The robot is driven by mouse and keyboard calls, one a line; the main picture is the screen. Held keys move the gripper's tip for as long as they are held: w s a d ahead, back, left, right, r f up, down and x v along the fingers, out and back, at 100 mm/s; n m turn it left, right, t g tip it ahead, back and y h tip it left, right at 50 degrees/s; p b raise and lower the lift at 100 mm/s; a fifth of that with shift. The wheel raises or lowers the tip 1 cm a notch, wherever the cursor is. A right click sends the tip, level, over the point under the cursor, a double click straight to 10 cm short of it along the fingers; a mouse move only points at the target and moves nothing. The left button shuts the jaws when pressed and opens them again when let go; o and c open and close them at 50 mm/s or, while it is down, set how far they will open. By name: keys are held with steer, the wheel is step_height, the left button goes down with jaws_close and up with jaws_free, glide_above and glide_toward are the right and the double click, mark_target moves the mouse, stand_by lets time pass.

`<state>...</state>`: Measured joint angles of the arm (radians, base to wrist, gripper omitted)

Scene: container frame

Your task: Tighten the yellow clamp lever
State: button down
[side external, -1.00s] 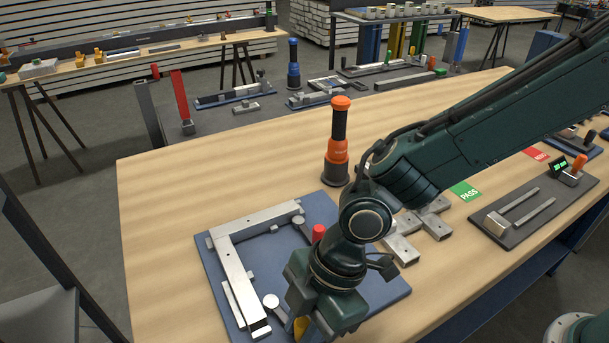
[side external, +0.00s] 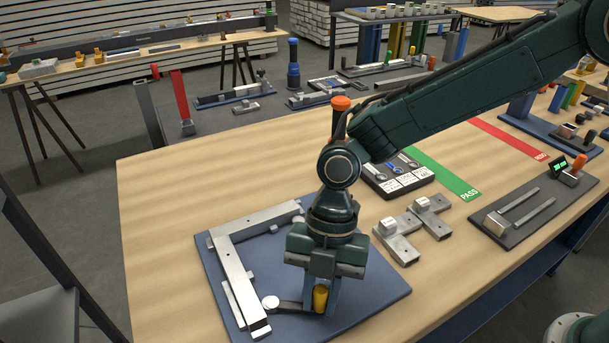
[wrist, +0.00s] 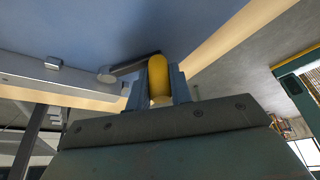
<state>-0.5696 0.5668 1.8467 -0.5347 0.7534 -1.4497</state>
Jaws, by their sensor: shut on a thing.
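The yellow clamp lever (side external: 320,298) stands on the blue fixture plate (side external: 384,290), at the end of a dark arm that runs left to a round silver pad (side external: 270,303). My gripper (side external: 320,300) points down over it, with its fingers on either side of the yellow handle. In the wrist view the yellow handle (wrist: 158,78) sits between the two fingers (wrist: 160,85), which are shut on it. The pad (wrist: 107,76) lies close to the silver frame bar (wrist: 60,80). Whether it touches the bar is unclear. The red clamp lever is hidden behind my arm.
An L-shaped silver frame (side external: 234,270) lies on the plate. Grey metal brackets (side external: 398,243) and a dark box with dials (side external: 400,182) lie to the right. An orange-topped tool (side external: 340,103) stands behind my arm. The wooden table (side external: 160,230) is clear at left.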

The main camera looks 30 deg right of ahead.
steer(key=w+n, duration=0.1)
steer(key=w+d+n+h, duration=0.1)
steer(key=n, duration=0.1)
steer(key=shift+w+n+g, duration=0.15)
steer(key=shift+n+g, duration=0.15)
steer(key=shift+w+d+n+h, duration=0.1)
steer(key=shift+w+n+h, duration=0.35)
steer(key=shift+n, duration=0.4)
steer(key=shift+w+n+h, duration=0.35)
steer(key=shift+w+n, duration=0.2)
steer(key=shift+n, duration=0.3)
steer(key=c, duration=1.3)
jaws_free()
steer(key=shift+o, duration=0.2)
steer(key=shift+r+g, duration=0.1)
steer(key=shift+g, duration=0.2)
steer(key=v, duration=0.7)
steer(key=shift+w+d+r, duration=0.1)
steer(key=shift+r, duration=0.15)
